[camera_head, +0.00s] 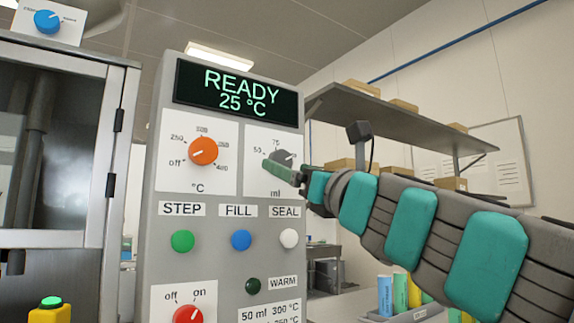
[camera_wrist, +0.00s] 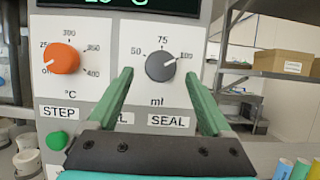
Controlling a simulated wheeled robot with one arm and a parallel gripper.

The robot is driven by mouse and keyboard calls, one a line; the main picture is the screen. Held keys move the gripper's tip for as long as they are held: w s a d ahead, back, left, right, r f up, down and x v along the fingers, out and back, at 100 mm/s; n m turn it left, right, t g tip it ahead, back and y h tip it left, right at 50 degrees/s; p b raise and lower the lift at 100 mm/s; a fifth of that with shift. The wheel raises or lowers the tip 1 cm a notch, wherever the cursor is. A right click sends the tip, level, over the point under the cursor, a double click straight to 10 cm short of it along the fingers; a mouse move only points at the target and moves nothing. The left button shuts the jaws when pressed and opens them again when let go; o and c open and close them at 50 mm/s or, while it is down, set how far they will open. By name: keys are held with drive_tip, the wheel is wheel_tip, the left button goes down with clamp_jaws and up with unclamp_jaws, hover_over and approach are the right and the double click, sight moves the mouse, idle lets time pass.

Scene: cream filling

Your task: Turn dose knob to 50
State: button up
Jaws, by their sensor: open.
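The grey dose knob (camera_wrist: 160,67) sits on the white "ml" panel, marked 50, 75 and 100. Its white pointer line aims to the upper right, at 100. In the head view the dose knob (camera_head: 284,157) is partly hidden behind my gripper (camera_head: 272,168). In the wrist view my gripper (camera_wrist: 157,77) is open, with one green finger on each side of the knob's lower part. The fingers look apart from the knob, though their distance from the panel is hard to tell. The display (camera_head: 237,93) reads READY, 25 °C.
An orange temperature knob (camera_head: 203,151) is left of the dose knob. Below are green STEP (camera_head: 182,241), blue FILL (camera_head: 241,240) and white SEAL (camera_head: 289,239) buttons. A red on/off knob (camera_head: 188,315) is lower. A glass-doored cabinet (camera_head: 60,150) stands at left.

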drive_tip(key=shift+x, duration=1)
drive_tip(key=shift+r, duration=0.1)
clamp_jaws()
